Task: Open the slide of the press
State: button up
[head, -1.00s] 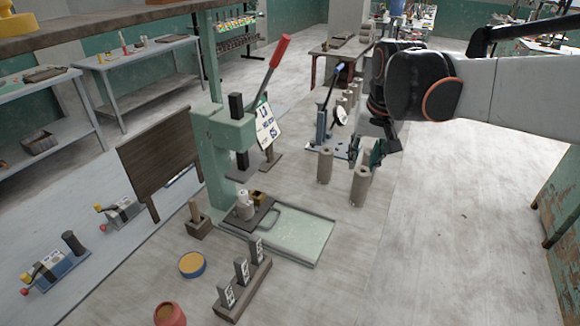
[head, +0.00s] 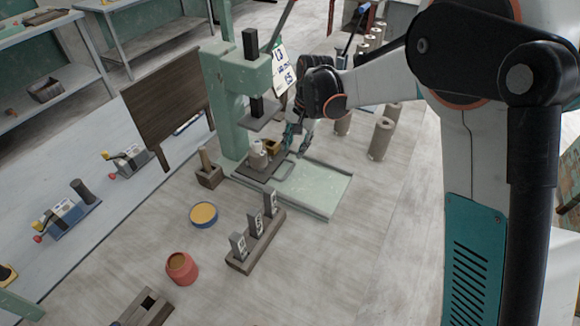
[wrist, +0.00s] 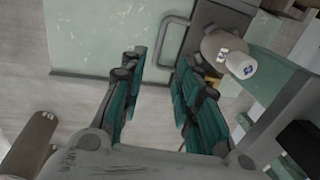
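The press (head: 222,85) is a pale green frame with a dark ram above its bed. Its slide (head: 250,172) is a dark plate with a looped handle (head: 285,171), sitting under the ram at the inner end of a pale green track (head: 325,190). A pale cylindrical piece (head: 258,152) stands on the slide. My gripper (head: 303,147) is above the track near the handle. In the wrist view my gripper (wrist: 160,70) has its fingers apart and empty. The handle (wrist: 167,42) lies just beyond the fingertips, roughly in line with the gap, with the slide (wrist: 208,14) to its right.
Several clay cylinders (head: 381,139) stand behind and right of the track. A dark board (head: 170,95) stands left of the press. A rack of numbered blocks (head: 255,245), a yellow-topped dish (head: 204,214) and a red pot (head: 181,268) are in front. The track's outer end is clear.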

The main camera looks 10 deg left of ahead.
aim_at(289, 171)
jog(key=f+b, duration=0.1)
jog(key=f, duration=0.2)
jog(key=a+f, duration=0.1)
jog(key=f, duration=0.3)
jog(key=a+f+b, duration=0.1)
jog(key=f, duration=0.2)
jog(key=shift+w+f+b, duration=0.3)
jog(key=shift+f+b, duration=0.05)
jog(key=shift+d, duration=0.1)
grip_shut()
